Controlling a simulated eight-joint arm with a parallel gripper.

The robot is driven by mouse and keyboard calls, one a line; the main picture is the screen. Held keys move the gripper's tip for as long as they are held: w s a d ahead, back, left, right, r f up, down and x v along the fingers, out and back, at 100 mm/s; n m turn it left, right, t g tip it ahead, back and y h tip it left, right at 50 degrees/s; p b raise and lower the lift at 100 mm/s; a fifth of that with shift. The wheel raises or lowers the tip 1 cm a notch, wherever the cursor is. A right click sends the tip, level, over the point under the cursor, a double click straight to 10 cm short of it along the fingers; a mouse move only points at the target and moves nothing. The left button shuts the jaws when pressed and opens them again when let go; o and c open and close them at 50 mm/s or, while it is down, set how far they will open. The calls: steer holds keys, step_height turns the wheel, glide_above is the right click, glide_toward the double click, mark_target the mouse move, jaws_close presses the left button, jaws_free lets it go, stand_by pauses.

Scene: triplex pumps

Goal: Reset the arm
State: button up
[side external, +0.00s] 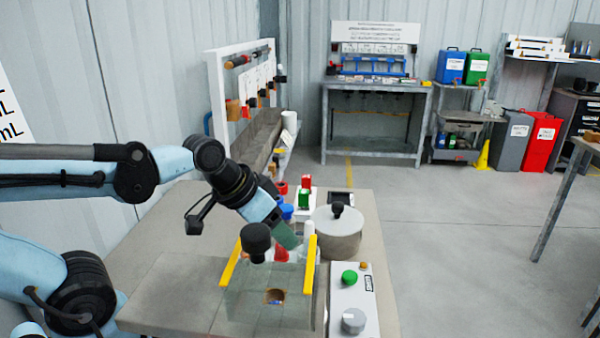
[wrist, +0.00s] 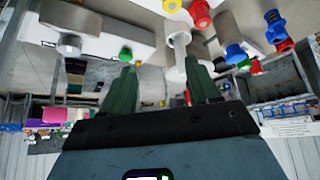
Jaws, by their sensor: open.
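My gripper (side external: 289,236) has dark green fingers and hangs tilted down over the workbench, behind the clear box from the side camera. In the wrist view, my gripper (wrist: 160,80) shows two fingers spread apart with a gap between them. A white cylindrical piece (wrist: 180,50) appears in line with the gap, beyond the fingers; I see no contact. The fingertips are partly hidden in the side view by nearby items.
The clear box (side external: 250,305) has yellow handles and a black knob (side external: 256,238). Close by are a grey lidded pot (side external: 340,232), a control box with a green button (side external: 349,277), and red and blue-capped items (side external: 287,211). Bare bench (side external: 170,290) lies left.

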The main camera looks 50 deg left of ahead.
steer(key=shift+s+f+n+t+y, duration=0.3)
steer(key=shift+s+t, duration=0.1)
steer(key=shift+s, duration=0.15)
stand_by(1.0)
